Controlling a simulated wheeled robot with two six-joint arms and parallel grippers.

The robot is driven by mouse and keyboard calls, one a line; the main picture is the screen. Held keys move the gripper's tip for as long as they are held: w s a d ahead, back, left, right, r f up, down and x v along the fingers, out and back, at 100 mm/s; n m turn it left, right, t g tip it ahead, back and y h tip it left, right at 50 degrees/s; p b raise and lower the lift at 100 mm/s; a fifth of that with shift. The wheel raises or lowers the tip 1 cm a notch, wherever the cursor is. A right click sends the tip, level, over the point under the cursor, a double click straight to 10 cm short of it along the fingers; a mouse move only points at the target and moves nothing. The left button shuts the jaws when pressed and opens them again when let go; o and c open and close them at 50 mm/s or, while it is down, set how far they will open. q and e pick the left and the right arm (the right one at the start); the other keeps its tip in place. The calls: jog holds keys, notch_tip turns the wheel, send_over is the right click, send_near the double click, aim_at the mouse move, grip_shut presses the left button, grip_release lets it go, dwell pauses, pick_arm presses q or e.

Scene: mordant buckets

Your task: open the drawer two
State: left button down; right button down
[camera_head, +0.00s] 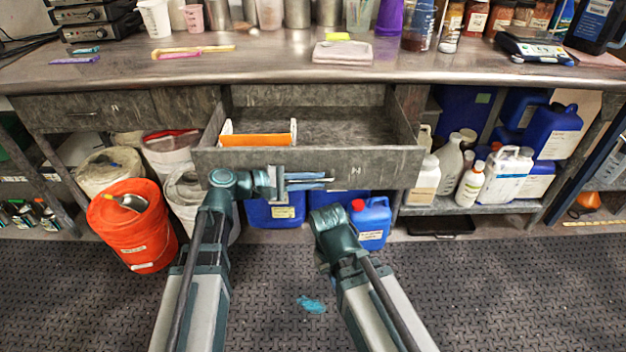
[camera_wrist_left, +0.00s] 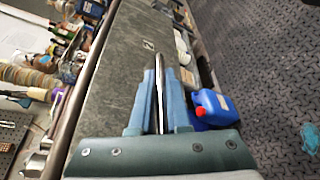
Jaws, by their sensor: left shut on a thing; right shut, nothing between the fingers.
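The drawer (camera_head: 390,165) under the bench is pulled well out, its inside showing. An orange and white item (camera_head: 255,140) lies inside at the left. My left gripper (camera_head: 328,180) is at the middle of the drawer front, shut on the drawer handle (camera_wrist_left: 160,85), a thin metal bar between its fingers in the left wrist view. My right gripper (camera_head: 330,215) is lower, in front of the drawer and apart from it; its fingers are hardly visible.
A closed drawer (camera_head: 75,112) is at the left. The bench top (camera_head: 270,68) holds cups, jars and a scale. An orange bucket (camera_head: 133,235) and white buckets stand at lower left. A blue canister (camera_head: 371,222) is below the open drawer. The floor in front is mostly clear.

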pick_arm(q)
jog(key=c, duration=0.9)
grip_release()
jog(key=shift+a, duration=0.1)
jog(key=p+v, duration=0.3)
jog(key=v, duration=1)
jog(key=shift+s+a, duration=0.1)
jog(key=shift+a, duration=0.25)
